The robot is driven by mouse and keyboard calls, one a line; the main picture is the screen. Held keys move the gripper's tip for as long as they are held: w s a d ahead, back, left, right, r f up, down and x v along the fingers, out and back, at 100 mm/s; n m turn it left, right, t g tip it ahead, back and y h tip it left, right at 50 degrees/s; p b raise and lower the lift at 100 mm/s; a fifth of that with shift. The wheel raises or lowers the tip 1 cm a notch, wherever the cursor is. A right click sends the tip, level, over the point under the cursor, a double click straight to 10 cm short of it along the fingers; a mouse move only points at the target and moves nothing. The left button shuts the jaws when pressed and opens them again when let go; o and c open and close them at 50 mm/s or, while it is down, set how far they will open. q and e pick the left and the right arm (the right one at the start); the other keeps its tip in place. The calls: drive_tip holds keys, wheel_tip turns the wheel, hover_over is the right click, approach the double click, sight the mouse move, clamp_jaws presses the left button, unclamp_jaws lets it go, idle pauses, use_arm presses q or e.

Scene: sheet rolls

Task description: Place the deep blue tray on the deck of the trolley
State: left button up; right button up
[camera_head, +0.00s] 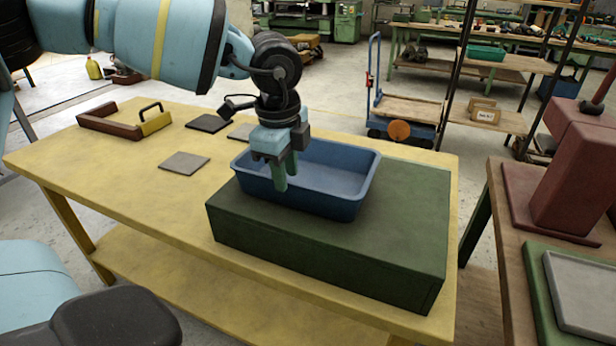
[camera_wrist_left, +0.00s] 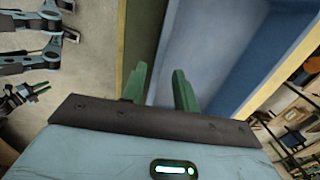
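The deep blue tray (camera_head: 335,180) rests upright and apparently empty on a dark green box (camera_head: 330,245) on the yellow table; its pale interior also shows in the left wrist view (camera_wrist_left: 205,45). My left gripper (camera_head: 285,172) points down at the tray's near left wall. Its green fingers are apart in the left wrist view (camera_wrist_left: 160,88) and seem to straddle the rim; contact is unclear. The trolley (camera_head: 405,108), with a blue upright handle and light wooden deck, stands on the floor behind the table. What looks like my right gripper (camera_wrist_left: 40,90) is small at the left wrist view's left edge.
The yellow table (camera_head: 130,185) carries a red-brown and yellow open holder (camera_head: 125,122) and several flat plates, including a grey one (camera_head: 185,163). A brown bench (camera_head: 510,285) with a red machine stands at right. A shelf rack (camera_head: 490,115) stands right of the trolley.

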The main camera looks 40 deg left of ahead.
sight(285, 203)
use_arm(q)
drive_tip(key=shift+w+a+f+p, duration=0.1)
drive_tip(key=shift+a+f+p, duration=0.1)
drive_tip(key=shift+f, duration=0.75)
drive_tip(key=shift+s+a+f+p, duration=0.1)
drive_tip(key=shift+a+f+p, duration=0.05)
drive_tip(key=shift+f, duration=0.8)
drive_tip(key=shift+w+a+f+p, duration=0.1)
drive_tip(key=shift+a+f+p, duration=0.1)
drive_tip(key=shift+f, duration=0.75)
clamp_jaws()
